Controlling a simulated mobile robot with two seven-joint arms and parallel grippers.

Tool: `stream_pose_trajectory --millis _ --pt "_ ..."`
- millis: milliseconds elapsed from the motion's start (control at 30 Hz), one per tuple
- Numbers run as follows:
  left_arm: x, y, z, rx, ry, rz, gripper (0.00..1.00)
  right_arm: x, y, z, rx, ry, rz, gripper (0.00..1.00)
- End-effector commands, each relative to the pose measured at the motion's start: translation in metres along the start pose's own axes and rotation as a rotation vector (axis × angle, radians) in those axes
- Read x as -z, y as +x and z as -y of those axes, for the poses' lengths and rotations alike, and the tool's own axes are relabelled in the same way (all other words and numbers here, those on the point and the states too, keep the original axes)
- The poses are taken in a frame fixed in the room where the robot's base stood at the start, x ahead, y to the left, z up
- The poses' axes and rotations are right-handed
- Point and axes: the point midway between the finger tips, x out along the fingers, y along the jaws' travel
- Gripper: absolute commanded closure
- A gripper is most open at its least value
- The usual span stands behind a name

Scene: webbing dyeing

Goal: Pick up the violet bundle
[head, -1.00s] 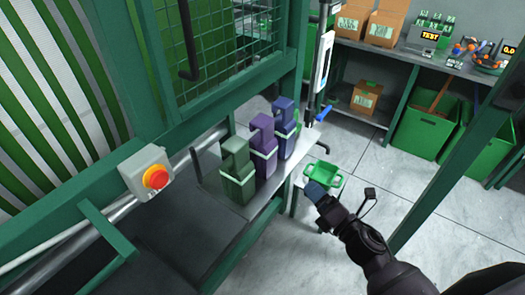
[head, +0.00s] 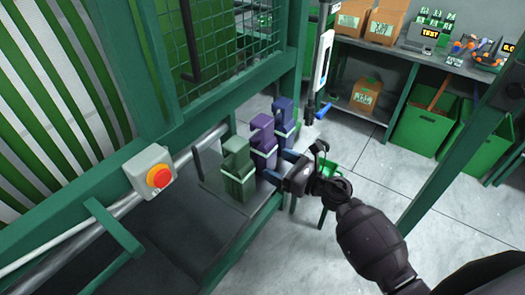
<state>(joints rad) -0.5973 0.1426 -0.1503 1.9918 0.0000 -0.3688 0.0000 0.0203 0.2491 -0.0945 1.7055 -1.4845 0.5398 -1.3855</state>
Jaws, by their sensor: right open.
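The violet bundle (head: 264,134) stands upright on a grey shelf (head: 205,168) of the green machine, with a pale band around its middle. It is between a green bundle (head: 238,165) in front and a dark blue bundle (head: 283,116) behind. My right gripper (head: 276,170) is open, right of the violet bundle's lower part and close to it. Whether its fingers touch the bundle or reach around it I cannot tell. My left gripper is out of view.
A grey box with a red-orange stop button (head: 158,178) is on the machine frame at left. Shelving with boxes (head: 384,25) and green bins (head: 422,127) stands at the back right. A green post (head: 455,160) rises at right.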

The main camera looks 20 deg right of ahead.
Motion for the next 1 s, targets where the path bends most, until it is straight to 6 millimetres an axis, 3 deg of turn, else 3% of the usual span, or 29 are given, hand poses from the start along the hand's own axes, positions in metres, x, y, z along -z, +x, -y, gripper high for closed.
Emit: stream_pose_trajectory --millis 400,700,1000 --pt "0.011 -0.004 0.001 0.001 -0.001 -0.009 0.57 -0.005 0.048 -0.002 0.0 0.002 0.002 0.17" --pt "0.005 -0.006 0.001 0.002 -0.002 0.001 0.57 -0.004 0.051 -0.002 0.0 0.002 0.001 0.17" --pt "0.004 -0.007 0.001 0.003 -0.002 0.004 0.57 -0.004 0.051 -0.002 0.0 0.002 0.001 0.61"
